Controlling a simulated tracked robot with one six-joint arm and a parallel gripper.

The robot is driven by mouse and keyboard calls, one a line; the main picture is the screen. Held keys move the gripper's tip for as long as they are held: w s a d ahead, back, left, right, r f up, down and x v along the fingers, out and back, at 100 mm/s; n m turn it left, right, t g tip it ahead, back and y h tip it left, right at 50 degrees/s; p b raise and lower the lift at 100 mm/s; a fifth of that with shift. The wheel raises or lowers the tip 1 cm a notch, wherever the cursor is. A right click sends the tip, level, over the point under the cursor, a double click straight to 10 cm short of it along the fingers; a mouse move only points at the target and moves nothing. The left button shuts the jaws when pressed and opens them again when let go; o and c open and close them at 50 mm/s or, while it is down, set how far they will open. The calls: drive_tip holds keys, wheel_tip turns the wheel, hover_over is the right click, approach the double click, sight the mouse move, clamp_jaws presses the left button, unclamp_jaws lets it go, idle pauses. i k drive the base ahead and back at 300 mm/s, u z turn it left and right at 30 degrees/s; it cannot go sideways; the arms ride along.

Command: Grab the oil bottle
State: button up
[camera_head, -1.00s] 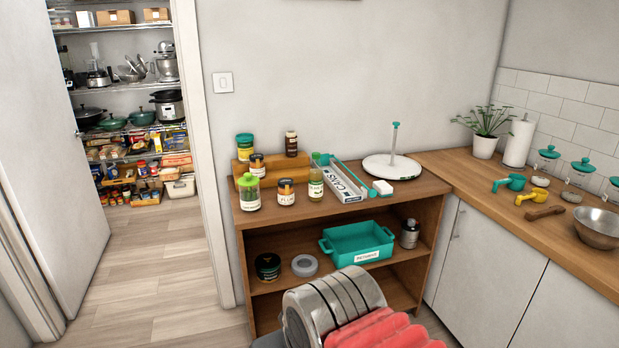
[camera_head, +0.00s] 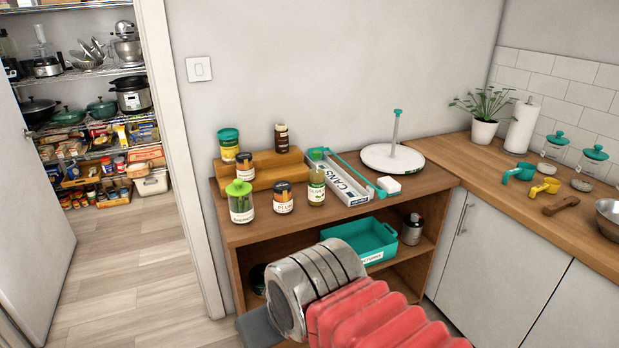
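A small clear bottle (camera_head: 317,188) with yellow-green contents and a pale label stands upright on the wooden shelf unit's top. It looks like the oil bottle, but its label is too small to read surely. A dark-lidded jar (camera_head: 283,199) stands just left of it, and a green-lidded jar (camera_head: 241,204) further left. The silver and red parts of my arm fill the lower middle, in front of the shelf unit and well below the bottle. My gripper's fingers cannot be made out, and nothing of mine touches the bottle.
A white CANS tray (camera_head: 341,182) lies right behind the bottle. A wooden riser (camera_head: 264,178) with jars stands behind left. A white holder with an upright post (camera_head: 392,158) stands at the right. The shelf unit's front top edge (camera_head: 330,222) is clear.

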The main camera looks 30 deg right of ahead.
sight(316, 172)
drive_tip(key=z, duration=0.1)
drive_tip(key=i, duration=1)
drive_tip(key=z, duration=0.05)
